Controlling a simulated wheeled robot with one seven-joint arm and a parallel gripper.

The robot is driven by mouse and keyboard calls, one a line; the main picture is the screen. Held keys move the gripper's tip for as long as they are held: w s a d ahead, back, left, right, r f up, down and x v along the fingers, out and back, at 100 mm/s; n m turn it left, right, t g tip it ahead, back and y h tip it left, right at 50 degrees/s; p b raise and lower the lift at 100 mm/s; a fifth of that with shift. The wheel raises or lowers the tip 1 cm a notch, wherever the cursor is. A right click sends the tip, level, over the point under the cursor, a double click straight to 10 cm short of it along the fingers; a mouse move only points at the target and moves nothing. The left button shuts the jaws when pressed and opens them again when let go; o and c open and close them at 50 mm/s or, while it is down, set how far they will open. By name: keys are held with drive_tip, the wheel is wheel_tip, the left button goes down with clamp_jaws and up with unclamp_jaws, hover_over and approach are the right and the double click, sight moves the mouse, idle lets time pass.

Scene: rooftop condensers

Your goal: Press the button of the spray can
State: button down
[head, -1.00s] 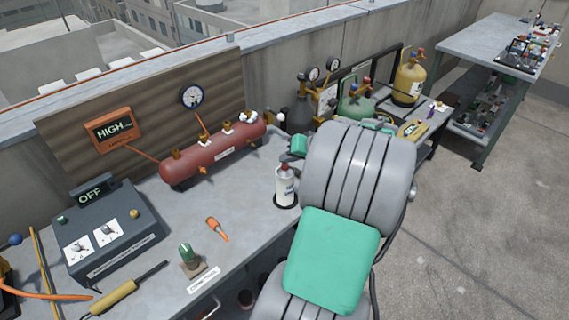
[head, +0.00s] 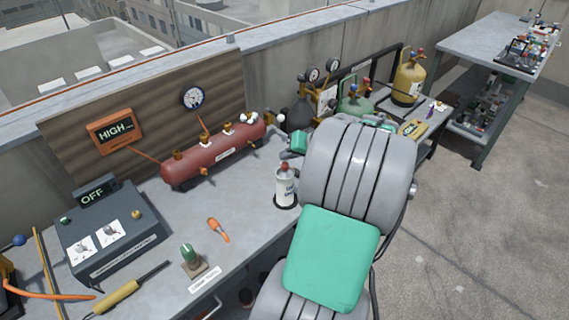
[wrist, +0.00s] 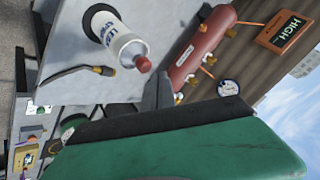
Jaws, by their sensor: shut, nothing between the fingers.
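The spray can (head: 285,190) stands upright on a dark round base on the grey bench. It is white with dark lettering and has a red button (head: 284,167) on top. In the wrist view the can (wrist: 118,38) and its red button (wrist: 143,64) show at upper middle. My gripper (head: 289,153) is just behind and above the can in the head view, partly hidden by my arm. In the wrist view my gripper's grey fingers (wrist: 158,88) are shut and empty, beside the red button. A gap shows between them and the button in that view.
A control box (head: 110,228) reading OFF, a green-knobbed switch (head: 190,257) and an orange-handled tool (head: 218,229) are to the left. Gas cylinders (head: 408,78) stand behind my arm. Bare bench surrounds the can's left side.

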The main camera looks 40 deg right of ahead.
drive_tip(key=shift+r+p, duration=1.95)
drive_tip(key=shift+r, duration=0.65)
drive_tip(key=shift+f, duration=0.1)
